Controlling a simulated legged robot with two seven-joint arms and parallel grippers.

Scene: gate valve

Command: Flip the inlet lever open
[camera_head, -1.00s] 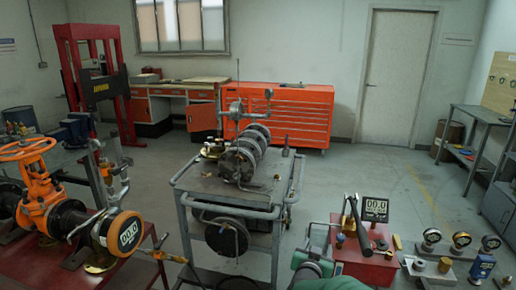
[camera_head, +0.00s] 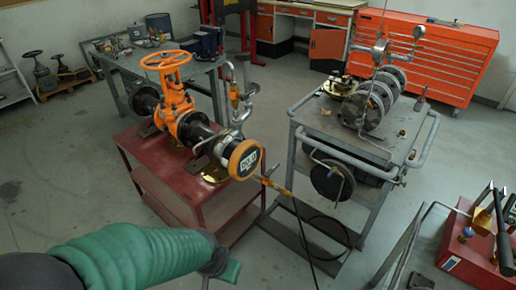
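The orange gate valve (camera_head: 184,112) with its handwheel (camera_head: 167,61) stands on a black flanged pipe on a red cart (camera_head: 175,192). An orange-rimmed round gauge (camera_head: 245,160) reading unclear digits caps the pipe's right end. A small brass-coloured fitting (camera_head: 274,184) on a hose sits just right of the gauge. I cannot tell for sure which part is the inlet lever. My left arm, in a green sleeve, comes in at the bottom left. Its dark end (camera_head: 216,264) is in front of and below the cart, apart from the valve; its fingers are not clear. My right gripper is not in view.
A grey trolley (camera_head: 335,139) with flanged pipework stands right of the red cart, and a black hose (camera_head: 318,222) loops between them. A grey workbench (camera_head: 130,62) is behind the valve. A red box (camera_head: 468,240) with tools is at the lower right.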

